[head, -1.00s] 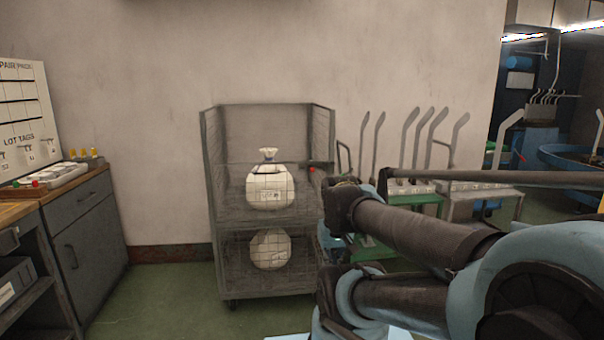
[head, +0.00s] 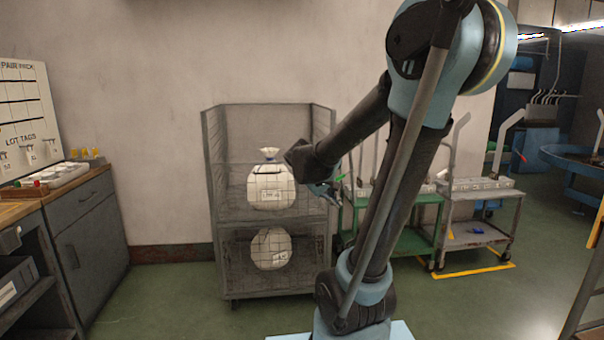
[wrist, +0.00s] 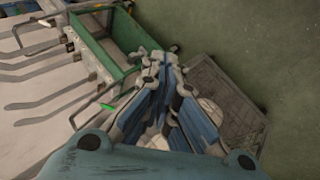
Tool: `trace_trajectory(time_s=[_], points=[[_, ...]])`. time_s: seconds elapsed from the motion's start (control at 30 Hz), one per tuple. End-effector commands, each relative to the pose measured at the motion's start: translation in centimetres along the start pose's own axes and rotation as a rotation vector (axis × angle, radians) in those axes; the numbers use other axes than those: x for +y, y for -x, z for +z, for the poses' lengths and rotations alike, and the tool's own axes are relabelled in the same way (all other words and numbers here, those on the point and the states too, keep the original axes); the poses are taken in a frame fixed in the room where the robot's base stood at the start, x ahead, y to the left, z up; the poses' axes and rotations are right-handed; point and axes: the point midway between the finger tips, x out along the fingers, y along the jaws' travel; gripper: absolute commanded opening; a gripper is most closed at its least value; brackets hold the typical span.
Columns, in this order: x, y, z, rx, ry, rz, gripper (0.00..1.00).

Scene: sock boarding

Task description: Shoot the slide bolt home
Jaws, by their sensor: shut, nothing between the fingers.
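The wire cage trolley (head: 222,285) stands against the wall with two upright mesh compartments. Its mesh also shows right of my fingers in the wrist view (wrist: 232,98). I cannot make out the slide bolt; my arm crosses the cage's right side. My gripper (head: 334,194) is beside the cage's right edge, pointing down and right; contact cannot be told. Its fingers (wrist: 160,58) are shut and empty in the wrist view. A small green piece (head: 341,178) shows near the gripper; I cannot tell what it belongs to.
White tied sacks sit in the upper (head: 270,187) and lower (head: 271,248) cage compartments. A green cart (head: 415,240) and a grey cart (head: 480,235) with upright paddles stand right of it. A grey cabinet (head: 90,232) stands left. Green floor between cabinet and cage is clear.

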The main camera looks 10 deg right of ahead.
Motion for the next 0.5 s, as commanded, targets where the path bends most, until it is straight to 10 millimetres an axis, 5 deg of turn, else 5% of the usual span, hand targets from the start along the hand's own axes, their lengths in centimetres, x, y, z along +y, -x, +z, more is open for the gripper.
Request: trace_trajectory(time_s=[0.5], points=[[0.0,-0.7,-16.6,0.16,0.173,0.352,0.0]])
